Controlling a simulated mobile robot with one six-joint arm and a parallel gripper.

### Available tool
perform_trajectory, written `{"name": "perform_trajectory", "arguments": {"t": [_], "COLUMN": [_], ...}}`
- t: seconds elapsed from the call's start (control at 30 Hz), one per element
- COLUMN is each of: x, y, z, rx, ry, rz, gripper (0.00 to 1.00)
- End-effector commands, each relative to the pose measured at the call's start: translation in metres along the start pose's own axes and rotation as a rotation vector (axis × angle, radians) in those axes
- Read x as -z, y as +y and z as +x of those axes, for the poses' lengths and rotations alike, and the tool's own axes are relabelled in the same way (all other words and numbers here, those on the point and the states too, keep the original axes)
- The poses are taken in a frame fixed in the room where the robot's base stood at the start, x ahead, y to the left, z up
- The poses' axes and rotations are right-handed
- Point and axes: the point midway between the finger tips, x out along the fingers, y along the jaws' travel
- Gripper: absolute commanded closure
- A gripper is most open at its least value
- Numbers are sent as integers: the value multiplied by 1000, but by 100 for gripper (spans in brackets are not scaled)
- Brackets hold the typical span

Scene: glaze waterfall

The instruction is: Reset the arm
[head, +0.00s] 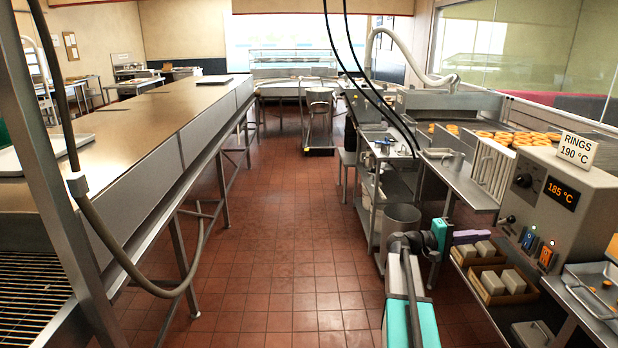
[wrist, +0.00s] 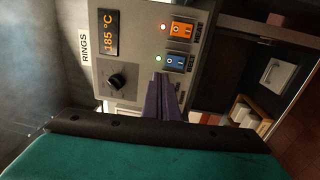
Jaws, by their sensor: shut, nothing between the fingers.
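My gripper (wrist: 161,80) has purple fingers, shut with nothing between them. In the wrist view they lie in front of the grey control box (wrist: 135,30), close to the blue switch (wrist: 177,62). I cannot tell whether they touch the box. In the head view my arm reaches up from the bottom edge and bends right. The purple fingers (head: 474,237) there point right, towards the control box (head: 570,190) and left of its switches.
The box has an orange 185 °C display (head: 562,193), a black knob (head: 522,181) and an orange switch (wrist: 182,30). A "RINGS 190 °C" sign (head: 577,150) stands on top. White blocks in bins (head: 495,283) sit below. The red-tiled aisle (head: 290,250) is clear.

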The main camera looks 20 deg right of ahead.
Motion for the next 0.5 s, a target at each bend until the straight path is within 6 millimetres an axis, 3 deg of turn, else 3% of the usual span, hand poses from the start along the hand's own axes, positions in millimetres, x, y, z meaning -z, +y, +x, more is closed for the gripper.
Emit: {"name": "perform_trajectory", "arguments": {"t": [0.13, 0.23, 0.37, 0.5], "x": [9, 20, 31, 34], "y": [-3, -18, -50, -94], "z": [-15, -38, -76, -119], "rx": [1, 6, 14, 46], "ry": [23, 57, 111, 168], "rz": [-3, -23, -68, -120], "gripper": [100, 100, 100, 100]}}
